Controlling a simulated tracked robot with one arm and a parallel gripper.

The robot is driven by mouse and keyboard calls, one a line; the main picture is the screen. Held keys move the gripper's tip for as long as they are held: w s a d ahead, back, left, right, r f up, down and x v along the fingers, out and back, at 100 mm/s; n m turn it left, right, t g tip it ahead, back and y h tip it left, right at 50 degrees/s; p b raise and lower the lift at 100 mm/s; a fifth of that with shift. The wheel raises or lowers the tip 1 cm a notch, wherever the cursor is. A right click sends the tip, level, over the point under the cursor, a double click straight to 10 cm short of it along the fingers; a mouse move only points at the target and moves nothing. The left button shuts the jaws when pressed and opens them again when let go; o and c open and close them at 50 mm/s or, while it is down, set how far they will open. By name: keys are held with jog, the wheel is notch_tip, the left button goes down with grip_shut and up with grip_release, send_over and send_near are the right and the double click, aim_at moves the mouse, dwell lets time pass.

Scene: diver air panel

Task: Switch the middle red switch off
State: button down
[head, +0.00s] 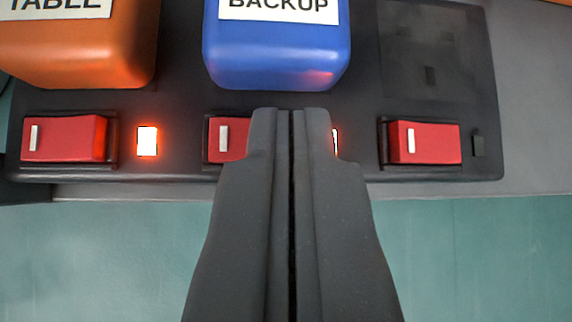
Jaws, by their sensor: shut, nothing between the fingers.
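The middle red switch (226,139) sits in a black frame on the dark panel, below the blue block. Its left part with a white bar mark shows; its right part is hidden behind my gripper. My gripper (290,115) is shut and empty, with its fingertips in front of the right part of this switch. I cannot tell whether they touch it. A lit lamp (335,142) to the right of the switch shows only as a thin bright sliver beside my right finger.
A left red switch (64,139) has a lit orange lamp (147,141) beside it. A right red switch (425,143) has a dark lamp (478,146). An orange block (80,55) and a blue block (277,55) labelled BACKUP stand out above. Below the panel (185,105) is a plain teal surface.

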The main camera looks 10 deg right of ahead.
jog(key=shift+w+f, duration=0.1)
jog(key=shift+f, duration=0.05)
jog(key=shift+s+a, duration=0.3)
jog(key=shift+a, duration=0.3)
jog(key=shift+d, duration=0.2)
jog(key=shift+s+a+p, duration=0.3)
jog(key=shift+s+a, duration=0.05)
jog(key=shift+a, duration=0.2)
jog(key=shift+r+p, duration=0.45)
jog(key=shift+r, duration=0.25)
jog(key=w+a+r+p+v, duration=0.1)
jog(key=p+v, duration=0.4)
jog(key=v, duration=0.7)
jog(key=shift+r, duration=0.15)
